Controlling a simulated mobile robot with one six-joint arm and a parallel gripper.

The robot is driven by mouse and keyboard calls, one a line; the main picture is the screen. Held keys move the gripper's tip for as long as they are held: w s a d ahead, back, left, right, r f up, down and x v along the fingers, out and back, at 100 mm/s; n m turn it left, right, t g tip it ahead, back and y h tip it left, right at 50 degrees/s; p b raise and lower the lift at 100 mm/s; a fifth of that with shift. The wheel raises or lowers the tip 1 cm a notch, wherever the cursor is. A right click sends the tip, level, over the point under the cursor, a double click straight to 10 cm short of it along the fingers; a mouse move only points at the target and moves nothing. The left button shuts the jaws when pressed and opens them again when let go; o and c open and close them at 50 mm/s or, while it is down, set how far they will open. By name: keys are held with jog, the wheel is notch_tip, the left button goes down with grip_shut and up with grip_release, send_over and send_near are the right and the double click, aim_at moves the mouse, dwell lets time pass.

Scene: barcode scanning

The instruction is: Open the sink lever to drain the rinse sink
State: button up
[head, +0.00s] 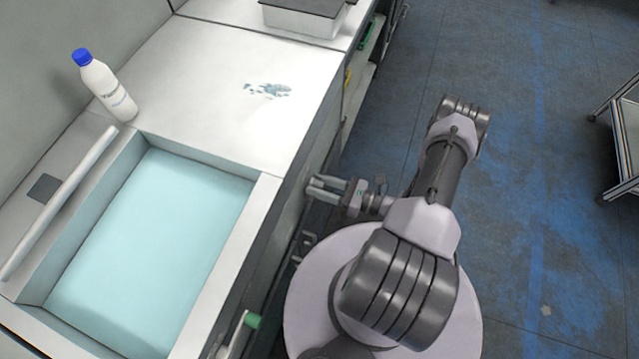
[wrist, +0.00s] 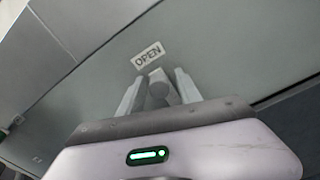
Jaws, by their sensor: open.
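The rinse sink (head: 262,205) is on the left in the head view and holds pale blue water (head: 155,250). My gripper (head: 315,187) is beside the cabinet front, below the counter edge, with its fingers apart and pointing at the front panel. In the wrist view a grey rounded piece, which looks like the lever (wrist: 159,88), shows between the two fingers. An OPEN label (wrist: 148,56) is on the panel just beyond it. I cannot tell whether the fingers touch the piece. In the head view the lever cannot be made out at the fingertips.
A white bottle with a blue cap (head: 104,85) stands behind the sink. A green-ended handle (head: 251,319) sticks out from the cabinet front nearer me. A grey bracket-like piece (head: 304,243) lies between it and my gripper. The blue floor (head: 540,200) on the right is open.

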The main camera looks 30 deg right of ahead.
dwell(0.4)
jog(key=shift+d, duration=0.15)
jog(key=p+v, duration=0.2)
jog(key=v, duration=1.5)
jog(key=shift+s, duration=0.15)
